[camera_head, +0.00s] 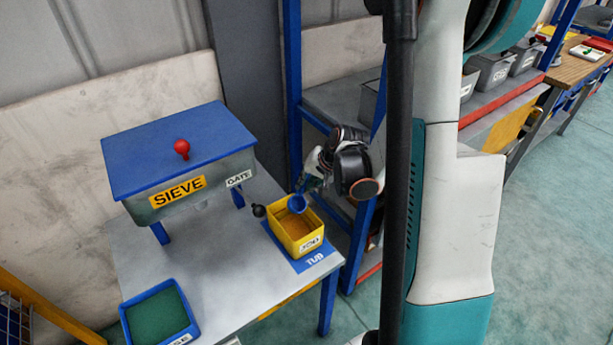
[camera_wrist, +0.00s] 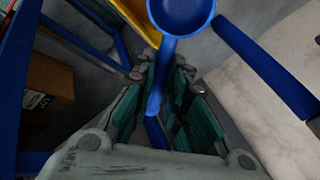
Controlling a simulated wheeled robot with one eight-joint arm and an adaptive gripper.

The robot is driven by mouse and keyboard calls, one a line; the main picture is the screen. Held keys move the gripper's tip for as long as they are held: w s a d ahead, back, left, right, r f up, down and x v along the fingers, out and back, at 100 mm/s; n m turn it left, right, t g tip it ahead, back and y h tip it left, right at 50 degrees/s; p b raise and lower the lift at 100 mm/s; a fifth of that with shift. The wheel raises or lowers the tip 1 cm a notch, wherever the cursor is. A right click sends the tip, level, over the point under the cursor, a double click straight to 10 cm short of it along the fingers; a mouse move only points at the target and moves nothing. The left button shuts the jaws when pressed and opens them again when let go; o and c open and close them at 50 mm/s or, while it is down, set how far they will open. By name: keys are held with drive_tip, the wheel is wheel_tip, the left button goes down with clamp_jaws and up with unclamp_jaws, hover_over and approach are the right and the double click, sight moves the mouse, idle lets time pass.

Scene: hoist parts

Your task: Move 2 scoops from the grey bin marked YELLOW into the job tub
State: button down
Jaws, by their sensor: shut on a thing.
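My gripper (camera_head: 313,180) is shut on the handle of a blue scoop (camera_head: 298,203). The scoop's bowl shows over the back right part of the yellow job tub (camera_head: 299,246). Orange-brown loose material (camera_head: 294,225) covers the tub's floor. In the wrist view, the scoop (camera_wrist: 180,14) sticks out past my gripper's green-padded fingers (camera_wrist: 162,85), and its bowl looks plain blue; I cannot tell whether I see its inside or underside. Grey bins (camera_head: 494,72) stand on the shelf at the right; none is legible as YELLOW.
The tub stands on a blue mat (camera_head: 285,262) marked TUB. A sieve box (camera_head: 190,180) with a blue lid and red knob stands to its left. A black knob (camera_head: 258,210) is beside the tub. A blue tray (camera_head: 158,318) with green contents lies at the front left. A blue post (camera_head: 293,80) rises behind.

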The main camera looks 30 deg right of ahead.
drive_tip(key=g+h, duration=0.1)
drive_tip(key=g, duration=0.1)
drive_tip(key=r+g+h+p, duration=0.1)
drive_tip(key=h, duration=0.1)
drive_tip(key=shift+w+a+r+g+p, duration=0.1)
drive_tip(key=shift+g+p, duration=0.2)
drive_tip(key=shift+g, duration=0.1)
drive_tip(key=shift+r+m+g+h, duration=0.15)
drive_tip(key=shift+m+g+h, duration=0.15)
drive_tip(key=shift+g+h, duration=0.3)
